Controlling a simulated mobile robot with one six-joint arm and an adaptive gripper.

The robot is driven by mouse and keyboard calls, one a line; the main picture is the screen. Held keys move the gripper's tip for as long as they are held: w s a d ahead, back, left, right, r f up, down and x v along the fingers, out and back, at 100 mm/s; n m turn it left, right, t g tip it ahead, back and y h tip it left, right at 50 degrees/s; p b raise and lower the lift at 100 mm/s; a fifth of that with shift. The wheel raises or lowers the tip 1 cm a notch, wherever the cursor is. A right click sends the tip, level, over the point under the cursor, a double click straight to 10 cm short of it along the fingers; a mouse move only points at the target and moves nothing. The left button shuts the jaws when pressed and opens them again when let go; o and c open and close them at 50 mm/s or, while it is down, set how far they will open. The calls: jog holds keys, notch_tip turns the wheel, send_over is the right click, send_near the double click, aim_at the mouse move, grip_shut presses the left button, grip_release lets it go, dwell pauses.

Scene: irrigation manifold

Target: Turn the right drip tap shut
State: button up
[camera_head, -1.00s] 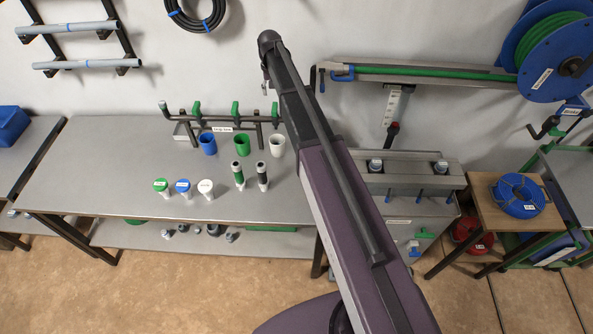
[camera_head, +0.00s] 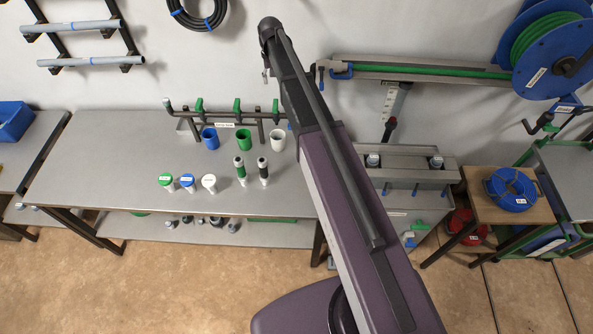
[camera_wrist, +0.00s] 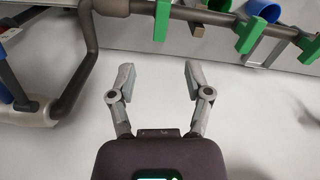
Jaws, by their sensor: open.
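The drip tap manifold is a dark pipe (camera_head: 222,114) at the back of the bench, with three green taps. The right drip tap (camera_head: 275,106) is the one nearest my arm. In the wrist view, which looks turned around, the right tap (camera_wrist: 161,20) appears leftmost, on the pipe at the top. The middle tap (camera_wrist: 250,33) and left tap (camera_wrist: 310,48) lie to its right. My gripper (camera_wrist: 158,78) is open and empty. The right tap lines up between its fingers but beyond the tips, apart from them. In the head view, the gripper is mostly hidden by my arm.
Blue (camera_head: 210,138), green (camera_head: 244,139) and white (camera_head: 277,139) cups stand in front of the manifold. Several capped bottles stand nearer the bench front. A thick pipe bend (camera_wrist: 82,60) is left of my gripper in the wrist view. A pale surface lies clear below.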

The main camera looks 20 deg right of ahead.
jog(key=s+f+b, duration=0.5)
jog(key=s, duration=0.4)
jog(key=s+f+n+b, duration=0.1)
jog(key=s+f+b, duration=0.4)
jog(key=s, duration=0.5)
jog(key=s+f+b, duration=0.6)
jog(key=s, duration=0.4)
jog(key=shift+f, duration=0.3)
jog(key=shift+w, duration=0.1)
jog(key=shift+s, duration=0.75)
jog(key=shift+c, duration=0.5)
jog(key=shift+d, duration=0.1)
